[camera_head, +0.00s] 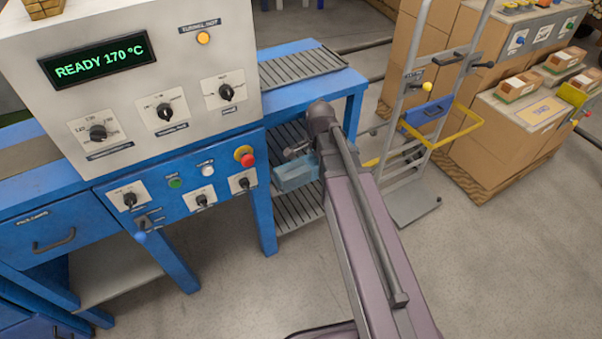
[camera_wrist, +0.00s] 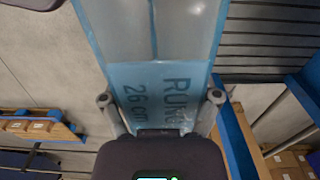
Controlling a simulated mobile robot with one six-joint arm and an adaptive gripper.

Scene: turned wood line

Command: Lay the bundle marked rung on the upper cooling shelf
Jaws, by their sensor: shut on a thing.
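A bundle in clear blue wrap (camera_wrist: 155,85) lies between the fingers of my gripper (camera_wrist: 160,100). In the head view the blue end of the bundle (camera_head: 296,174) shows at the right side of the blue machine frame. My gripper is shut on it, mostly hidden behind my arm there. Slatted shelves sit below the machine's outfeed: an upper one (camera_head: 287,134), partly hidden, and a lower one (camera_head: 298,207). In the wrist view, dark slats (camera_wrist: 270,45) lie right of the bundle.
The machine's panel (camera_head: 130,80) reads "READY 170 °C". A slatted outfeed top (camera_head: 300,66) is empty. A blue table leg (camera_head: 262,218) stands close left of the bundle. A hand truck (camera_head: 412,200) and cartons (camera_head: 520,140) stand to the right. The floor in front is clear.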

